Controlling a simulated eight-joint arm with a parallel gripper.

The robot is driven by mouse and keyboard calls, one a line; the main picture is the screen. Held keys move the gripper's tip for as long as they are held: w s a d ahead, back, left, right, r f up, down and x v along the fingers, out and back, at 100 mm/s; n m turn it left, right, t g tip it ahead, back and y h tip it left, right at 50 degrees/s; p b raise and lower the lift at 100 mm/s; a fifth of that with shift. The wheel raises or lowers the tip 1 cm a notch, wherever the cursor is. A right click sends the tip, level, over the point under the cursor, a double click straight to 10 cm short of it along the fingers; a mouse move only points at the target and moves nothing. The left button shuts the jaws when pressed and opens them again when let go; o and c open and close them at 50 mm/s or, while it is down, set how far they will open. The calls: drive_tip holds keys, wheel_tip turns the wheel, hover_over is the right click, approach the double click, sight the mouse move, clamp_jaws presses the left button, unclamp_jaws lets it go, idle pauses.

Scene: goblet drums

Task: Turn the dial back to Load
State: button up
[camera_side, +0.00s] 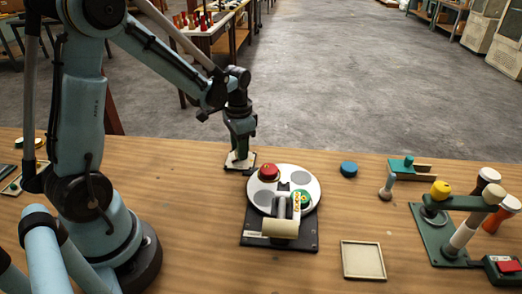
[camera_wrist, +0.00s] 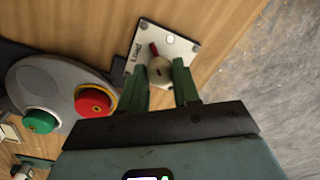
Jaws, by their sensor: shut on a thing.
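The dial (camera_wrist: 159,70) is a pale round knob with a red pointer (camera_wrist: 153,48) on a white plate (camera_wrist: 185,42). The word "Load" (camera_wrist: 133,48) stands along the plate's left edge in the wrist view. The pointer slants toward the top of that view, a little left, not straight at the word. My gripper (camera_wrist: 160,80) is shut on the dial, with one green finger on each side. In the side view my gripper (camera_side: 240,150) reaches down to the plate (camera_side: 239,163), and its fingers hide most of the dial.
Right beside the plate is a pale turntable (camera_side: 312,184) with a red-topped piece (camera_side: 268,172) and a green-topped piece (camera_side: 301,199). A blue disc (camera_side: 348,169), a shallow tray (camera_side: 363,260) and a green stand (camera_side: 440,240) with drums are further right. Bare wood lies between them.

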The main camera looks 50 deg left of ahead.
drive_tip(key=n, duration=0.4)
drive_tip(key=shift+w, duration=0.1)
drive_tip(key=n, duration=0.4)
drive_tip(key=shift+n, duration=0.4)
drive_tip(key=o, duration=1.1)
drive_tip(key=shift+c, duration=0.2)
wheel_tip(320, 180, up, 12)
drive_tip(key=shift+w+d, duration=0.15)
drive_tip(key=shift+d, duration=0.05)
